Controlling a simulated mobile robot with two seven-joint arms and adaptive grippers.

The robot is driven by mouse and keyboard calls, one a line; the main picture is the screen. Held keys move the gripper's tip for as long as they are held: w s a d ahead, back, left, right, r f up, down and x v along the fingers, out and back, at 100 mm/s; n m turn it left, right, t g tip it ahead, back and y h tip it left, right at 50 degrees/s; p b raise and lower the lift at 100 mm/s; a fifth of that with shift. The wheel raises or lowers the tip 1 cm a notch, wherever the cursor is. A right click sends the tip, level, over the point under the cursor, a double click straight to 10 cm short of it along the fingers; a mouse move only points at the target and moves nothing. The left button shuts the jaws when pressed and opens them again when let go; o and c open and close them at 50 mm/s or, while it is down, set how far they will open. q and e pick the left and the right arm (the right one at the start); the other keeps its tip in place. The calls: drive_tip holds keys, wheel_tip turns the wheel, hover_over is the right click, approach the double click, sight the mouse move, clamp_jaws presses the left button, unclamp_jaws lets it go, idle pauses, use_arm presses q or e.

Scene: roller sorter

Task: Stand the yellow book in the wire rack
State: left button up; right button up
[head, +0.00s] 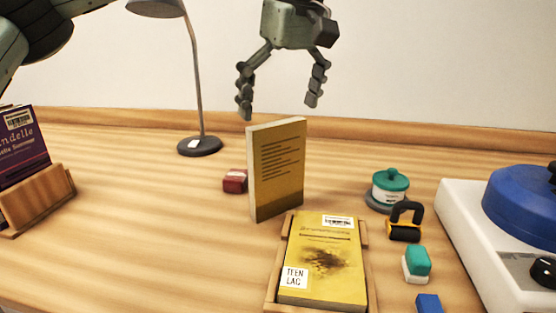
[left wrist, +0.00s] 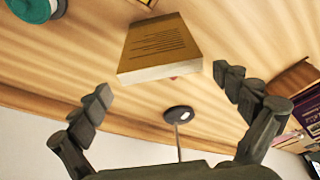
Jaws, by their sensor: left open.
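A yellow book (head: 277,170) stands upright near the middle of the table; it also shows between my finger lines in the left wrist view (left wrist: 160,45). A second yellow book (head: 322,260), labelled TEEN LAC, lies flat in a wooden tray (head: 271,292) in front of it. I cannot tell whether the standing book touches the tray. My left gripper (head: 279,106) is open and empty, pointing down just above the standing book; it also shows in the left wrist view (left wrist: 162,88). I see no wire rack. My right gripper is not in view.
A wooden holder (head: 42,204) with purple books (head: 22,150) stands at left. A lamp (head: 199,146) and red block (head: 235,181) are behind. A teal-lidded jar (head: 389,190), a black-handled roller (head: 405,222), small blocks and a white-blue machine (head: 465,235) fill the right. The left-middle table is clear.

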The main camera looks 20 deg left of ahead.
sight(274, 151)
use_arm(q)
drive_tip(key=x, duration=0.4)
drive_tip(key=shift+s+f, duration=0.1)
drive_tip(key=shift+f, duration=0.05)
drive_tip(key=x, duration=0.4)
drive_tip(key=shift+f, duration=0.15)
drive_tip(key=shift+w+f+t, duration=0.2)
drive_tip(key=shift+f+t, duration=0.05)
drive_tip(key=shift+t, duration=0.05)
drive_tip(key=shift+c, duration=0.7)
drive_tip(key=c, duration=1)
drive_tip(key=shift+o, duration=0.2)
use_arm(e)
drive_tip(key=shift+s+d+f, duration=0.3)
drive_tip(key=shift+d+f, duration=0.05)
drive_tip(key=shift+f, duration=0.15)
use_arm(q)
drive_tip(key=shift+r, duration=0.15)
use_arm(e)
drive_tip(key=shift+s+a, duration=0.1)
